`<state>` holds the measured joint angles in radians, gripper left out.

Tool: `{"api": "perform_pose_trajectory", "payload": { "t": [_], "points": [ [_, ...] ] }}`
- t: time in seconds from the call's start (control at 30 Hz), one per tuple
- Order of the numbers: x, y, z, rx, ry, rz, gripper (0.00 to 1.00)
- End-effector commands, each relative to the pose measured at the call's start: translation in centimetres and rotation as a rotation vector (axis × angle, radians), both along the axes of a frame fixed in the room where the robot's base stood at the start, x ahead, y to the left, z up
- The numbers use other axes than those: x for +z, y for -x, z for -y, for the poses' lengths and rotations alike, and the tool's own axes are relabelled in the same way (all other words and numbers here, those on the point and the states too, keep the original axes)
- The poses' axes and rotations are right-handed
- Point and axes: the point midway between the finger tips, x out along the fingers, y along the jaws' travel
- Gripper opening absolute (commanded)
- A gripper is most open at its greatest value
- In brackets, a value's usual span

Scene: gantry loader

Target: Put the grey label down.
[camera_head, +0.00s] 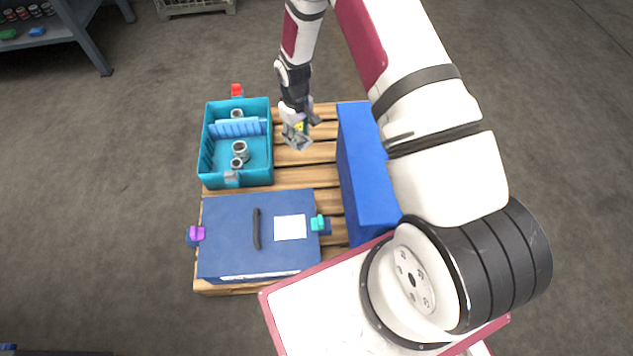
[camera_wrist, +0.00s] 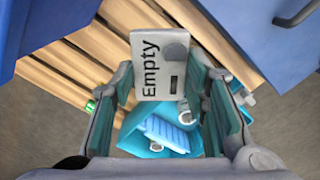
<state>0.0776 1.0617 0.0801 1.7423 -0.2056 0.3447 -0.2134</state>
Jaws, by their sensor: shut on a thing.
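The grey label (camera_wrist: 160,68) is a flat light-grey plate that reads "Empty", with a darker round spot and a small dark slot. My gripper (camera_wrist: 168,100) is shut on it, with one finger on each side in the wrist view. In the head view my gripper (camera_head: 298,128) hangs over the wooden pallet, just right of the teal crate. The label (camera_head: 296,139) shows there as a small grey piece at the fingertips. It appears held above the slats, though the exact gap cannot be told.
The open teal crate (camera_head: 204,150) holds a blue ribbed piece and several grey ring-like parts, with clips on its rim. A closed blue box (camera_head: 228,235) with a handle and white sheet stands in front. A tall blue box (camera_head: 365,170) stands right. Bare pallet slats (camera_head: 300,178) lie between them.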

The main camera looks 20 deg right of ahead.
Motion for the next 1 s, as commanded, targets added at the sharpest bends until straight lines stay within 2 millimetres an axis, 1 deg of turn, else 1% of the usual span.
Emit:
{"api": "perform_pose_trajectory", "payload": {
  "t": [0.03,0.07,0.1,0.2,0.33,0.4,0.5,0.67,0.77,1.0],
  "points": [
    [-2.9,-0.3,-0.1,0.013,-0.001,-0.002,0.18],
    [-4.1,-0.4,-0.1,0.02,-0.001,-0.003,0.18],
    [-5.6,-0.4,-0.2,0.029,-0.001,-0.003,0.18],
    [-9.2,-0.7,-0.4,0.053,-0.001,-0.003,0.18],
    [-13.1,-0.8,-0.6,0.077,-0.001,-0.001,0.18],
    [-14.6,-0.9,-0.7,0.088,0.0,0.0,0.18],
    [-16.1,-0.9,-0.8,0.096,0.0,0.0,0.17],
    [-17.4,-0.9,-0.8,0.103,0.0,0.0,0.17],
    [-18.6,-0.9,-0.8,0.104,0.0,-0.001,0.17],
    [-22.8,-0.8,-0.8,0.103,0.0,0.0,0.17]
  ]
}}
